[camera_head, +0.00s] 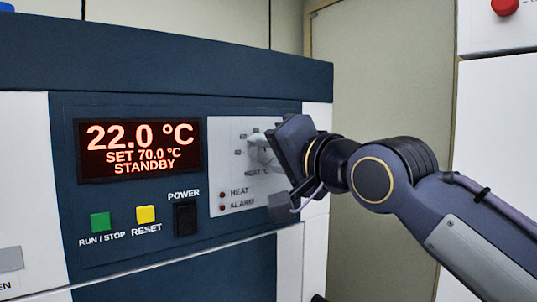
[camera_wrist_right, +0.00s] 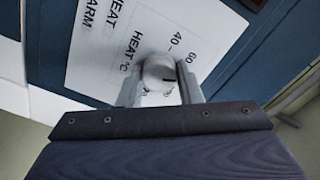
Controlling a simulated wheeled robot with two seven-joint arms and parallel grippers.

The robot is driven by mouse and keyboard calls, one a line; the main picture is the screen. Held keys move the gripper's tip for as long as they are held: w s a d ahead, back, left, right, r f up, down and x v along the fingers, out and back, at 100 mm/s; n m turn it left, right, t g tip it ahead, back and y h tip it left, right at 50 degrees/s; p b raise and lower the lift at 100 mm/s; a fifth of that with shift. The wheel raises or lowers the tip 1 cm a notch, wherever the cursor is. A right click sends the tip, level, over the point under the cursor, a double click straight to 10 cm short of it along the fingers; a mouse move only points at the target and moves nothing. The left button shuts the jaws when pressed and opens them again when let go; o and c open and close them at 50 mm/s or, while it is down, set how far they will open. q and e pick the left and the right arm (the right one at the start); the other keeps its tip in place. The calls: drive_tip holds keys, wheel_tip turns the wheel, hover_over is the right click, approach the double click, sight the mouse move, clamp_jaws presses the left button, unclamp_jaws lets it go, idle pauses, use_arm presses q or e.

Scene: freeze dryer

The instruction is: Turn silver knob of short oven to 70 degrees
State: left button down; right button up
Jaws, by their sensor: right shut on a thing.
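The short oven (camera_head: 150,70) has a dark blue front panel. Its display (camera_head: 138,148) reads 22.0 °C, SET 70.0 °C, STANDBY. The silver knob (camera_head: 262,152) sits on a white dial plate (camera_head: 226,190) at the panel's right and is partly hidden behind my right gripper (camera_head: 272,150). In the right wrist view the knob (camera_wrist_right: 158,72) shows a dark pointer mark near the printed 60, between the fingers of my right gripper (camera_wrist_right: 165,85). The gripper is shut on the knob. My left gripper is not in view.
A green RUN / STOP button (camera_head: 100,222), a yellow RESET button (camera_head: 146,214) and a black POWER switch (camera_head: 185,219) sit left of the dial plate. A white cabinet with a red button (camera_head: 505,6) stands at the right.

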idle(0.4)
drive_tip(key=o, duration=1)
drive_tip(key=shift+s+d, duration=0.25)
drive_tip(key=shift+s, duration=0.1)
drive_tip(key=b+v, duration=0.2)
drive_tip(key=v, duration=0.5)
